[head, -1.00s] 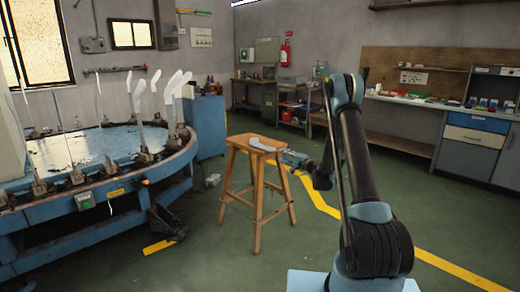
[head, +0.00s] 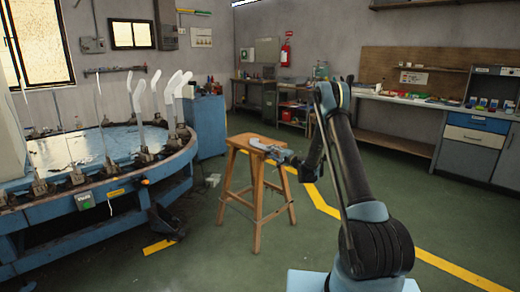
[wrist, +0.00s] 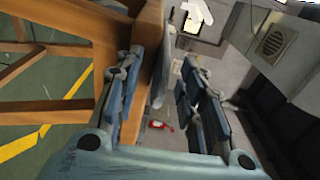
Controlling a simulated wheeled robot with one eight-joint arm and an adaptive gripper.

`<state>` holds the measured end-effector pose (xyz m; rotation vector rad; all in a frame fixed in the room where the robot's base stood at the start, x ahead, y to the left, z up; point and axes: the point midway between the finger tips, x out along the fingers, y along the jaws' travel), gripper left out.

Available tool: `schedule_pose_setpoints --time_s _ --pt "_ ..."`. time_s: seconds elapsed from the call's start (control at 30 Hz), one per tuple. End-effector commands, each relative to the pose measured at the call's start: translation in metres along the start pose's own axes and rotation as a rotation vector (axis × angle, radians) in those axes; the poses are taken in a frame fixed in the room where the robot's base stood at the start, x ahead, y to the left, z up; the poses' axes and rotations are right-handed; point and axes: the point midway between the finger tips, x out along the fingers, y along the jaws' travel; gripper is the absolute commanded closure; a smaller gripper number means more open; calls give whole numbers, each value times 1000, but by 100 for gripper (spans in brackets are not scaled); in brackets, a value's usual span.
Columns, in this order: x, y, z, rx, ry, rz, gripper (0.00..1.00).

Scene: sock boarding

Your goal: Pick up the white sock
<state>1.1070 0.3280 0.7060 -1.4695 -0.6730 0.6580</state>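The white sock (head: 262,145) lies flat on the seat of a wooden stool (head: 240,143), looking greyish-white. My gripper (head: 281,152) is at the right edge of the seat, level with the sock's near end. In the wrist view my gripper (wrist: 162,72) is open, its blue fingers on either side of the seat edge and the thin pale sock (wrist: 163,78). The left finger overlaps the wooden seat (wrist: 147,65) in that view. I cannot tell whether either finger touches the sock or the seat.
A round blue boarding machine (head: 95,205) with several upright white forms stands at the left. A blue cabinet (head: 209,125) is behind it. A workbench (head: 420,100) runs along the right wall.

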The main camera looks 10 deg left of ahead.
Motion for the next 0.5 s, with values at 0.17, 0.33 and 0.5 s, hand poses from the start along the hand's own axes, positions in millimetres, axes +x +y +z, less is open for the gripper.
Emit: schedule_pose_setpoints --time_s 0.17,0.33,0.5 --pt "0 0 0 0 0 0 66" --pt "0 0 0 0 0 0 100" --pt "0 0 0 0 0 0 100"
